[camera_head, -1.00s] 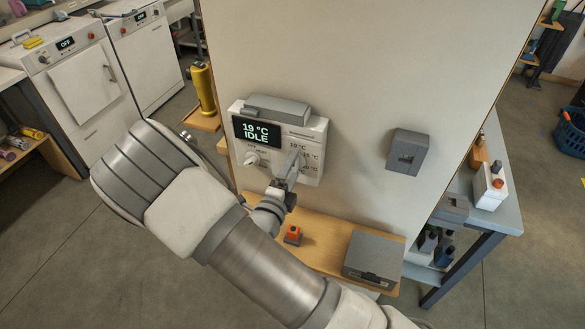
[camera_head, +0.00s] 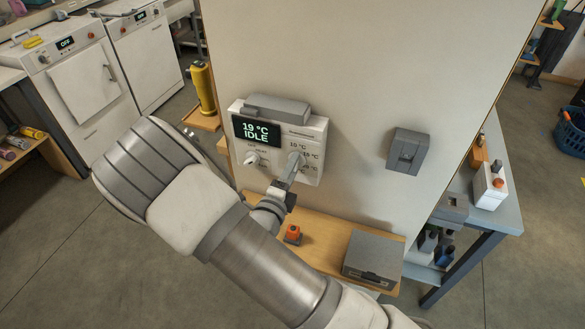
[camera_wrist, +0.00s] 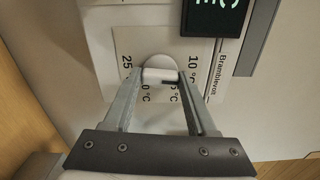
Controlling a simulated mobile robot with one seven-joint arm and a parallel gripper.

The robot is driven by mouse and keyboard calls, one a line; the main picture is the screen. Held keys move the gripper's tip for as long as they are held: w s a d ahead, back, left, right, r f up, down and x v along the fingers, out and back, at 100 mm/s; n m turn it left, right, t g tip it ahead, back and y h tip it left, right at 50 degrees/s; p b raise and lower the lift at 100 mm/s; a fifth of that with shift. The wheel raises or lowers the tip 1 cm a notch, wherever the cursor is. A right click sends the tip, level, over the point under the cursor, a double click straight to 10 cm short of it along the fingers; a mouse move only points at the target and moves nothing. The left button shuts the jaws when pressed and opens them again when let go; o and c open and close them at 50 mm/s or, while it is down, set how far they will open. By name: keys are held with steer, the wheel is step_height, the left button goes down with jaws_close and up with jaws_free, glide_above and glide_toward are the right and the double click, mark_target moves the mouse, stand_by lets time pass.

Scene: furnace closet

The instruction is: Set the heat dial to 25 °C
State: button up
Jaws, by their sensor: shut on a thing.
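The white wall control unit (camera_head: 309,135) has a display (camera_head: 256,131) reading "19 °C IDLE". The white heat dial (camera_wrist: 160,75) is on its right side, with printed marks around it. In the wrist view, "25" is left of the dial and "10 °C" right; two marks below are partly covered by my fingers. A small dark mark shows at the dial's lower right. My gripper (camera_wrist: 161,82) is shut on the dial, one finger on each side. In the head view my gripper (camera_head: 294,162) covers part of the dial. A second white knob (camera_head: 252,158) sits to its left.
A wooden shelf (camera_head: 325,250) below holds a small orange-topped item (camera_head: 293,234) and a grey box (camera_head: 374,257). A grey switch box (camera_head: 407,151) is on the wall to the right. The wall between is clear.

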steer(key=m+b, duration=3.4)
steer(key=b, duration=0.4)
steer(key=shift+f+m, duration=0.15)
steer(key=shift+m, duration=0.25)
steer(key=o, duration=1.4)
steer(key=shift+c, duration=0.2)
steer(key=shift+s+a+b, duration=0.1)
steer(key=shift+s+b, duration=0.1)
steer(key=shift+b, duration=0.1)
